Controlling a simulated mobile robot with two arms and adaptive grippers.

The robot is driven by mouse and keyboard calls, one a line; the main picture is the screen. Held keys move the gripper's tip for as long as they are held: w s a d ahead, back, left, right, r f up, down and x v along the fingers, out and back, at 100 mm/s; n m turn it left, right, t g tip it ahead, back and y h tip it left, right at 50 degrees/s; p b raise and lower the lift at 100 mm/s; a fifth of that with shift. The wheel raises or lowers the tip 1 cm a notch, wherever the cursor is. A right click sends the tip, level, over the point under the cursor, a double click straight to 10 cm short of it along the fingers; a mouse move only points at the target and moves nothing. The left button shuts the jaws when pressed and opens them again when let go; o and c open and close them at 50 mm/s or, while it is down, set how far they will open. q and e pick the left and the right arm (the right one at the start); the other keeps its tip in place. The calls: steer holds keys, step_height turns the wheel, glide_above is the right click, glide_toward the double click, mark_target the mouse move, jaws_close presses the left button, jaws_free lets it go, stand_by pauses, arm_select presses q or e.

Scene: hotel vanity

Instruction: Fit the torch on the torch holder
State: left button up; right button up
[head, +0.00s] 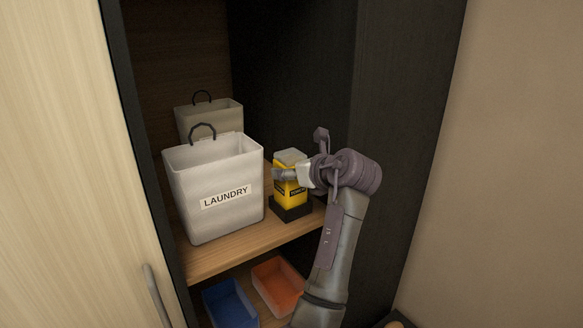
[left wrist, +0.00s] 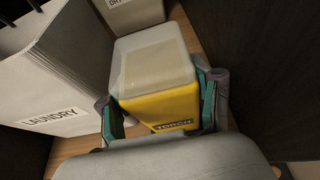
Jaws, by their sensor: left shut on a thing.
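The torch (head: 291,187) is a yellow box with a pale translucent top. It stands about upright on the shelf, right of the laundry bin. Its lower end meets the black torch holder (head: 292,211); I cannot tell whether it is fully seated. My left gripper (head: 291,174) is shut on the torch's upper part, reaching in from the right. In the left wrist view the torch (left wrist: 158,70) sits between the teal finger pads of the left gripper (left wrist: 160,112), and the holder is hidden. My right gripper is not in view.
A white laundry bin (head: 210,217) stands close left of the torch, with another bin (head: 185,121) behind it. The wooden shelf (head: 225,262) has a bare front strip. Blue (head: 230,305) and orange (head: 279,288) trays lie below. A dark cabinet wall (head: 400,120) is at right.

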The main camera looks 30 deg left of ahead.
arm_select(q)
steer(key=shift+f, duration=0.15)
steer(key=o, duration=1.4)
steer(key=v, duration=0.7)
steer(key=shift+s+d, duration=0.1)
steer(key=shift+d, duration=0.15)
